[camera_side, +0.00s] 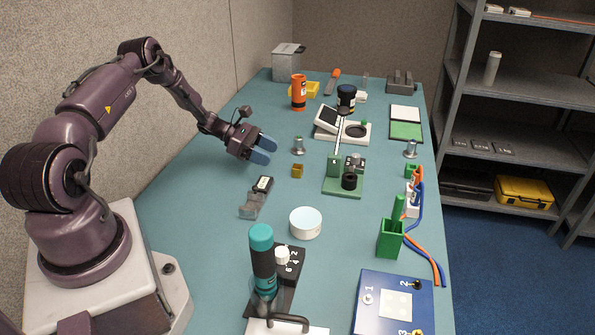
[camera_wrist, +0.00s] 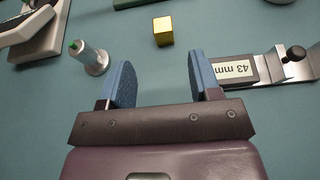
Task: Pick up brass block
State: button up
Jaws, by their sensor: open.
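The brass block (camera_side: 297,171) is a small gold cube lying on the teal table near its middle in the side view. In the wrist view the brass block (camera_wrist: 163,31) lies beyond my fingertips, roughly in line with the gap between them. My gripper (camera_side: 265,149) has two blue fingers and is above the table, to the left of the block in the side view. In the wrist view my gripper (camera_wrist: 160,78) is open with nothing between its fingers. The block is apart from the fingers and fully visible.
A metal post with a green tip (camera_wrist: 92,58) stands left of the block in the wrist view. A green base with a black knob (camera_side: 345,179) is right of the block in the side view. Bare table surrounds the block.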

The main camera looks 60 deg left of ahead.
aim_at(297, 166)
jog(key=x, duration=0.8)
jog(key=shift+d, duration=0.35)
jog(key=c, duration=1)
jog(key=shift+c, duration=0.2)
jog(key=shift+r, duration=0.1)
